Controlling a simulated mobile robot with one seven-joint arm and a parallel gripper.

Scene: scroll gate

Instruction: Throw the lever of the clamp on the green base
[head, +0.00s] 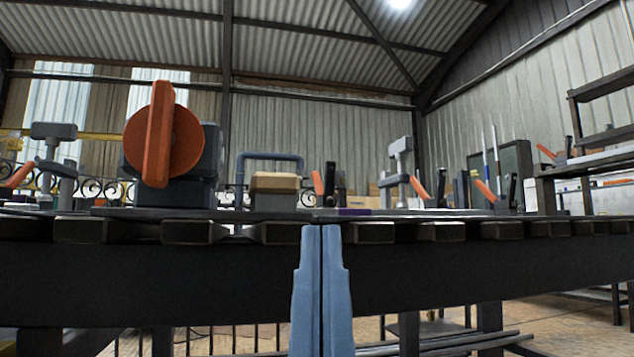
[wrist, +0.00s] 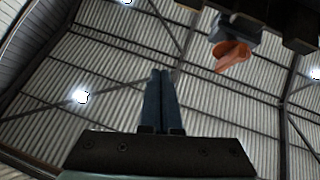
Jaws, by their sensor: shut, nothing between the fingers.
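Several clamps with orange levers stand on the table, seen almost edge-on in the head view: one at the far left (head: 18,174), one near the middle (head: 318,183), one right of it (head: 419,188) and one further right (head: 485,191). The bases are mostly too flat to this view to tell their colours; I cannot make out a green one. A thin purple strip (head: 352,212) shows near the middle clamp. My gripper (head: 320,230) is shut and empty, pointing up in front of the table's front edge. It also shows shut in the wrist view (wrist: 160,74).
A large orange rotary knob (head: 163,135) on a dark grey box stands at the left of the table; it also shows in the wrist view (wrist: 231,55). The dark table edge (head: 200,268) lies behind my fingers. A dark shelf rack (head: 590,150) stands at right.

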